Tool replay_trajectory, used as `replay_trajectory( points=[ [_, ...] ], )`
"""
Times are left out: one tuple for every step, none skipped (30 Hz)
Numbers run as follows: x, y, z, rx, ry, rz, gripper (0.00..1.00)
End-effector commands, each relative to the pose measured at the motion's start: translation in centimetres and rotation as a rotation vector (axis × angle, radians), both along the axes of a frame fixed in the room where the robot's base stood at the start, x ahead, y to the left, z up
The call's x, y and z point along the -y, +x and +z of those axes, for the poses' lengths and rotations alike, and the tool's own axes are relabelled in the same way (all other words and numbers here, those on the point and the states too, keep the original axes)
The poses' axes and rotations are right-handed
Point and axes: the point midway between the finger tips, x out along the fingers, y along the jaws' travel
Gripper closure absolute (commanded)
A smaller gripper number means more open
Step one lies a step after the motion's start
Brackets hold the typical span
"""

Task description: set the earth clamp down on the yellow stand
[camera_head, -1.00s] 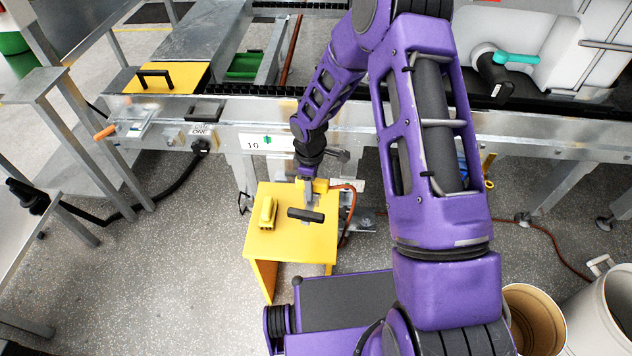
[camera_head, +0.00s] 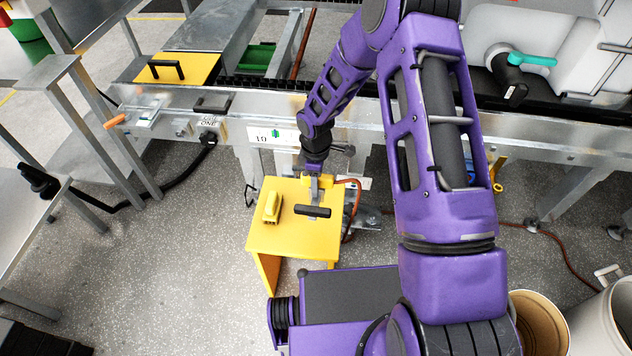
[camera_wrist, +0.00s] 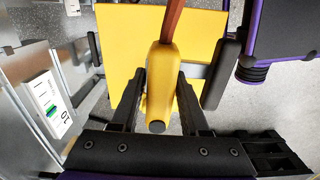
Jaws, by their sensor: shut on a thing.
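My gripper (camera_head: 314,184) is over the back edge of the yellow stand (camera_head: 300,241), with its fingers pointing down. In the wrist view, its two black fingers are shut on the earth clamp (camera_wrist: 161,88), a yellow body with an orange-brown cable. The clamp shows only in part in the head view (camera_head: 322,181). The stand's flat top fills the background of the wrist view (camera_wrist: 125,45). I cannot tell whether the clamp touches it.
A yellow object (camera_head: 272,206) lies on the stand's left side. A dark bar (camera_head: 313,211) on a grey stem is near its middle; it also shows in the wrist view (camera_wrist: 222,72). The metal conveyor frame (camera_head: 235,130) runs behind. The stand's front is bare.

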Motion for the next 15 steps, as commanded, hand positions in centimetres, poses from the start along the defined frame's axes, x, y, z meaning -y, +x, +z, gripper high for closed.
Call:
replay_trajectory(
  points=[
    [0.0, 0.1, -0.4, 0.001, 0.0, 0.0, 1.0],
    [0.0, 0.1, -0.6, 0.001, 0.001, 0.0, 1.0],
    [0.0, 0.1, -0.9, 0.001, 0.001, 0.0, 1.0],
    [0.0, 0.1, -1.1, 0.001, 0.001, 0.0, 1.0],
    [0.0, 0.1, -1.4, 0.001, 0.0, 0.0, 1.0],
    [0.0, 0.1, -1.7, 0.001, 0.0, 0.0, 1.0],
    [0.0, 0.1, -2.0, 0.001, 0.0, 0.0, 1.0],
    [0.0, 0.1, -2.3, 0.001, 0.0, 0.0, 1.0],
    [0.0, 0.1, -2.7, 0.001, 0.0, 0.0, 1.0],
    [0.0, 0.1, -3.0, 0.001, 0.0, 0.0, 1.0],
    [0.0, 0.1, -3.3, 0.001, 0.0, 0.0, 1.0],
    [0.0, 0.1, -3.7, 0.001, 0.0, 0.0, 1.0],
    [0.0, 0.0, -3.9, 0.001, 0.0, 0.0, 1.0],
    [0.0, 0.0, -4.2, 0.001, 0.0, 0.0, 1.0],
    [0.0, 0.0, -4.6, 0.001, 0.0, 0.0, 1.0]
  ],
)
